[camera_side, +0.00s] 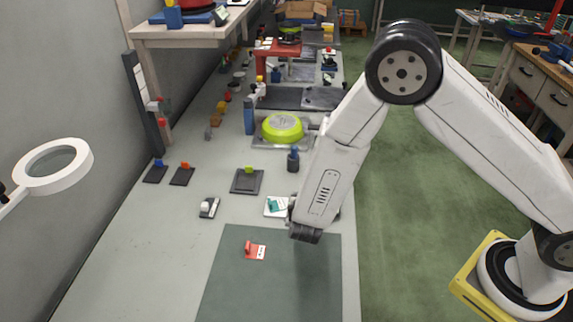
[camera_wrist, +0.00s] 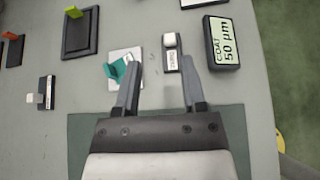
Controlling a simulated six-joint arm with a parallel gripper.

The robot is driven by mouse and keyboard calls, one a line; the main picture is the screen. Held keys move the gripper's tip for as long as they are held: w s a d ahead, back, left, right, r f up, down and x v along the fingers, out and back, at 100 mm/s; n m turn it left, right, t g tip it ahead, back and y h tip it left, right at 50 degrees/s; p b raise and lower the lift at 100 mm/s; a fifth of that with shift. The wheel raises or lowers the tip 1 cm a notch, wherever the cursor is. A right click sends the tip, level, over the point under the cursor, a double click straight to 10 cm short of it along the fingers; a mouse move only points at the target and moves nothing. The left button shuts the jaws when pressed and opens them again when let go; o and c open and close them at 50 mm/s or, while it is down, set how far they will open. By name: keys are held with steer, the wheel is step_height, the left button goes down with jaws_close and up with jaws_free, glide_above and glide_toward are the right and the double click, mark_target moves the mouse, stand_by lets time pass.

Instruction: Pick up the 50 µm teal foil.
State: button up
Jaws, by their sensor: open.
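The teal foil (camera_wrist: 117,70) lies on a white plate (camera_wrist: 134,53) on the bench, with a raised teal part on it. In the side view the teal foil (camera_side: 274,205) is just left of my arm's end. My gripper (camera_wrist: 160,72) is open, its two grey fingers spread with only bench between the tips. The left finger is close beside the foil's right edge and overlaps it in the wrist view; I cannot tell whether they touch. A black display (camera_wrist: 222,43) reads "COAT 50 µm".
A small labelled block (camera_wrist: 170,52) stands ahead of the fingers. Dark plates with a green tab (camera_wrist: 80,38) and an orange tab (camera_wrist: 13,50) lie left. A red foil (camera_side: 254,249) lies on the dark green mat (camera_side: 225,285). A lime pan (camera_side: 282,127) sits farther back.

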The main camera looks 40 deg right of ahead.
mark_target(271, 204)
steer(key=a+f+n+t+y, duration=0.1)
steer(key=a, duration=0.1)
steer(key=w+a+f+n+t+y, duration=0.1)
steer(key=a+n, duration=0.1)
steer(key=w+a+f+n+t, duration=0.1)
steer(key=a+n, duration=0.1)
steer(key=a, duration=0.1)
steer(key=shift+t+y, duration=0.3)
steer(key=shift+y, duration=0.1)
steer(key=shift+x, duration=3.9)
steer(key=shift+s+f, duration=0.1)
steer(key=shift+f, duration=0.1)
jaws_close()
